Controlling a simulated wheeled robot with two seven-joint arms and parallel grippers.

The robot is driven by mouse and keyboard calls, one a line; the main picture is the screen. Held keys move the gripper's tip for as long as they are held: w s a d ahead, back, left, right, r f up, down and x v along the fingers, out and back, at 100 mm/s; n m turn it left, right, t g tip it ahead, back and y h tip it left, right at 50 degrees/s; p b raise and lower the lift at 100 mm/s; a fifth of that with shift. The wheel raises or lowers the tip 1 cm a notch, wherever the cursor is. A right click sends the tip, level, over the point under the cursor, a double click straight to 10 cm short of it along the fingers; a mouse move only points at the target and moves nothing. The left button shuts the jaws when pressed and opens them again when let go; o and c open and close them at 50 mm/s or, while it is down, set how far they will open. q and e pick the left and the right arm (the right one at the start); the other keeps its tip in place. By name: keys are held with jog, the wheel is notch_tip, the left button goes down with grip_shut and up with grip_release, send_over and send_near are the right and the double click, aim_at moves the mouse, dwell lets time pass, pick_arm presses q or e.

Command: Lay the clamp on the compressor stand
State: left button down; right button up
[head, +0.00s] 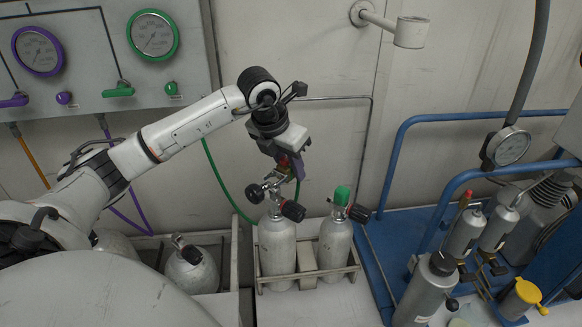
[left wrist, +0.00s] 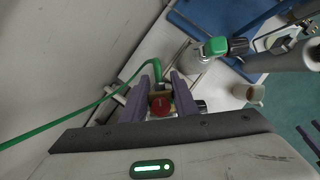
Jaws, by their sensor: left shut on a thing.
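My left gripper (head: 292,168) is shut on the clamp, a small brass piece with a red knob (left wrist: 161,106), seen between the purple fingers in the left wrist view. A green hose (left wrist: 95,108) runs from it to the left. In the head view the gripper points down just above the valve of the left grey cylinder (head: 277,245). I cannot tell whether the clamp touches that valve. The blue-framed compressor stand (head: 385,245) is at the right. My right gripper shows only as purple finger parts (left wrist: 307,140) at the left wrist view's right edge.
The right cylinder (head: 335,243) has a green cap and shares a rack (head: 308,274) with the left one. Grey bottles (head: 425,292), blue rails (head: 405,150) and a gauge (head: 508,147) crowd the right. A gauge panel (head: 105,60) is on the wall.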

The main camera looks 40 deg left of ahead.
pick_arm(q)
jog(key=shift+r+p, duration=2)
jog(key=shift+r, duration=0.95)
pick_arm(e)
notch_tip(320, 180, up, 4)
jog(key=shift+r, duration=0.15)
pick_arm(q)
jog(key=s+d+n+g, duration=0.4)
jog(key=s+d+n, duration=0.3)
jog(key=d+n, duration=0.4)
jog(key=s+d+f+n+g, duration=0.1)
jog(key=s+d+n+g, duration=0.3)
jog(key=d+n, duration=0.7)
jog(key=shift+s+d+n+g, duration=0.3)
jog(key=shift+s+n, duration=1.1)
jog(key=shift+n, duration=5.1)
pick_arm(e)
jog(key=shift+s+d+f, duration=0.2)
jog(key=shift+d+f, duration=0.15)
jog(key=shift+f, duration=0.2)
jog(key=shift+s+d+f, duration=0.15)
jog(key=shift+d+f, duration=0.2)
jog(key=shift+f, duration=0.2)
pick_arm(q)
jog(key=shift+a, duration=0.1)
